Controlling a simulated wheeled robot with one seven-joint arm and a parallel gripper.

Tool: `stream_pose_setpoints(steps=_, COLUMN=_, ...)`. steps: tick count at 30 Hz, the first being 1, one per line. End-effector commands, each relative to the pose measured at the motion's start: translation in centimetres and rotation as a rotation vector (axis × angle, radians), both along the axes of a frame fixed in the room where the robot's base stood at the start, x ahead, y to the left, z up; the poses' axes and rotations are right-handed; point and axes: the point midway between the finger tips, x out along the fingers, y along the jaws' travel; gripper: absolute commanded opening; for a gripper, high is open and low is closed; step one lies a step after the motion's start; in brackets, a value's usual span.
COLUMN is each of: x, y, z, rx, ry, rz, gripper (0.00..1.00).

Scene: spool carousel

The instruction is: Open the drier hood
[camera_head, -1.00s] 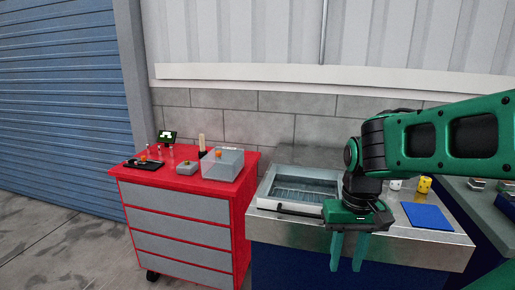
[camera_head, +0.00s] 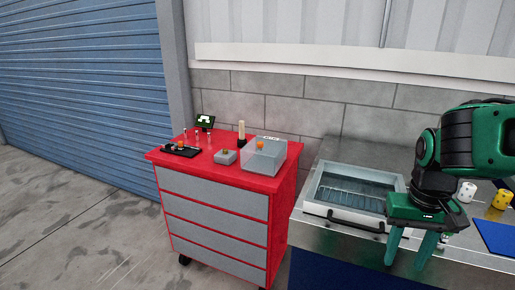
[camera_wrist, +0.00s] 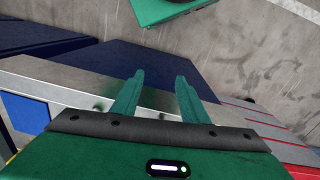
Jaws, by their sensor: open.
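The drier is a pale-framed box with a clear, closed-looking hood (camera_head: 352,188) on the steel bench. A wire rack shows through it. A dark bar handle (camera_head: 343,222) runs along its front edge. My gripper (camera_head: 404,264) is right of the handle, pointing down in front of the bench's front edge. It is open, with nothing between its two green fingers. The fingers also show in the wrist view (camera_wrist: 159,76), above the steel edge and blue bench front. My arm hides the area just right of the drier.
A red drawer cabinet (camera_head: 213,215) stands left of the bench, holding a clear box (camera_head: 264,156), a small grey device (camera_head: 225,157) and a black tray (camera_head: 182,150). White (camera_head: 467,192) and yellow (camera_head: 502,199) spools and a blue mat (camera_head: 497,238) lie to the right. Floor at left is clear.

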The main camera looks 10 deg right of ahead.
Motion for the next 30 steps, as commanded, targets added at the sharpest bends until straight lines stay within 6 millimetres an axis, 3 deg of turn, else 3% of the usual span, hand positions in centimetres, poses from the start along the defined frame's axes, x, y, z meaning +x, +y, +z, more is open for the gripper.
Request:
stream_pose_setpoints(steps=5, x=6.4, y=2.5, z=-2.2, rx=-0.103, ry=0.01, rz=0.115, gripper=0.4)
stream_pose_setpoints(steps=9, x=11.2, y=6.7, z=-4.4, rx=-0.176, ry=-0.016, rz=0.221, gripper=0.4)
stream_pose_setpoints(steps=18, x=17.4, y=18.0, z=-9.8, rx=-0.255, ry=-0.113, rz=0.43, gripper=0.4)
stream_pose_setpoints(steps=22, x=20.0, y=22.1, z=-11.9, rx=-0.273, ry=-0.202, rz=0.472, gripper=0.4)
stream_pose_setpoints(steps=25, x=23.4, y=23.6, z=-12.8, rx=-0.29, ry=-0.318, rz=0.453, gripper=0.4)
stream_pose_setpoints(steps=30, x=30.7, y=22.5, z=-12.1, rx=-0.331, ry=-0.559, rz=0.365, gripper=0.4)
